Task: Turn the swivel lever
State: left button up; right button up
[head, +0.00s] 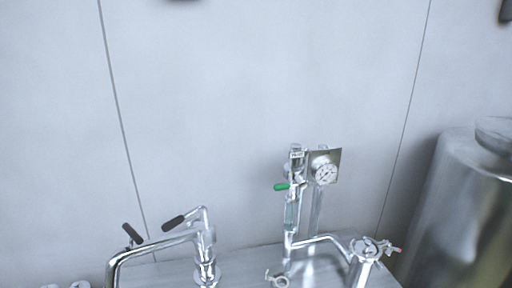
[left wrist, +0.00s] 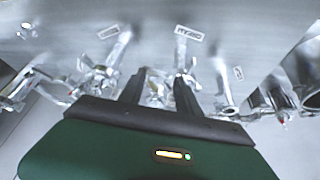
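Several levers show, and I cannot tell which is the swivel lever. My right gripper is in neither view.
A curved chrome pipe (head: 150,249) arches at lower left. A round gauge (head: 326,174) on a square plate stands beside the upright pipe. A large metal vessel (head: 450,220) stands at right. The pale panelled wall (head: 260,80) behind is bare. Labels (left wrist: 189,33) mark the metal panel.

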pick_arm(q)
jog(key=shift+o, duration=0.3)
jog(key=s+a+f+g, duration=0.1)
jog(key=s+a+g, duration=0.1)
jog(key=s, duration=0.4)
jog(key=shift+s+a+f+g+y, duration=0.25)
jog(key=shift+a+f+g+y, duration=0.05)
jog(key=shift+a, duration=0.1)
jog(key=m+t+h, duration=0.3)
jog(key=m+t, duration=1.1)
jog(key=m, duration=0.4)
send_near(167, 230)
jog(key=d+v, duration=0.1)
jog(key=v, duration=0.3)
jog(key=p+x, duration=0.3)
jog(key=x, duration=0.2)
jog(key=p+x, duration=0.4)
jog(key=x, duration=0.1)
jog(key=a+p+x, duration=0.1)
jog(key=p+x, duration=0.2)
jog(key=x, duration=0.2)
jog(key=shift+w, duration=0.5)
jog(key=shift+w+d, duration=0.15)
jog(key=shift+w, duration=0.25)
